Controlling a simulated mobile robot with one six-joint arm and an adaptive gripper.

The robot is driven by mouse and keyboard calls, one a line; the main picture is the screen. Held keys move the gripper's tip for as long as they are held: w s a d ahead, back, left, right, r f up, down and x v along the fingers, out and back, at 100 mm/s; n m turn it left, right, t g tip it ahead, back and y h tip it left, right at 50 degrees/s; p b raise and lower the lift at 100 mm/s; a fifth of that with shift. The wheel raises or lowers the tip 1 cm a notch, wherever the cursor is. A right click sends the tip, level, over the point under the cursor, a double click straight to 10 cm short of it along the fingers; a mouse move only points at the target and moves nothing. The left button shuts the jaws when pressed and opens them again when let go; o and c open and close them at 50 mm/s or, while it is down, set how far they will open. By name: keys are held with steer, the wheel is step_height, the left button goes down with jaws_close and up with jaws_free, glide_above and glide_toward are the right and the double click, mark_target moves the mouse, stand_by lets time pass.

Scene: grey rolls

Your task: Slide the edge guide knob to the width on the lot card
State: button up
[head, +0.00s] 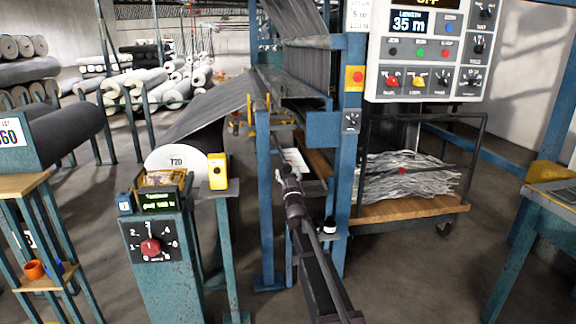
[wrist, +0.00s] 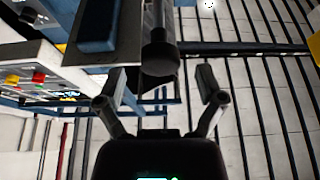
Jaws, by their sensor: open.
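My gripper (wrist: 158,88) is open in the wrist view, its two fingers spread wide with nothing between the tips. A dark round knob-like cylinder (wrist: 160,55) hangs ahead of the gap, beside a blue block (wrist: 97,30); I cannot tell for certain that it is the edge guide knob, and no contact shows. In the head view my gripper (head: 287,174) is at the blue machine frame (head: 262,190), in front of a white card-like sheet (head: 294,160), too small to read. A partly cut-off white card (head: 358,15) beside the control panel shows "5 m". No width scale is legible.
The control panel (head: 425,50) reads "35 m" at upper right. A yellow-and-red stop box (head: 354,79) is on the right post. A roll marked 720 (head: 174,161) and a teal pedestal (head: 158,265) stand left. A scrap cart (head: 405,205) stands right.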

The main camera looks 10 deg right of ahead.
steer(key=shift+p+x, duration=0.3)
steer(key=shift+x, duration=0.95)
jaws_close()
steer(key=s, duration=0.5)
steer(key=shift+s, duration=0.25)
steer(key=shift+c, duration=0.2)
jaws_free()
steer(key=shift+s, duration=0.1)
steer(key=shift+o, duration=0.2)
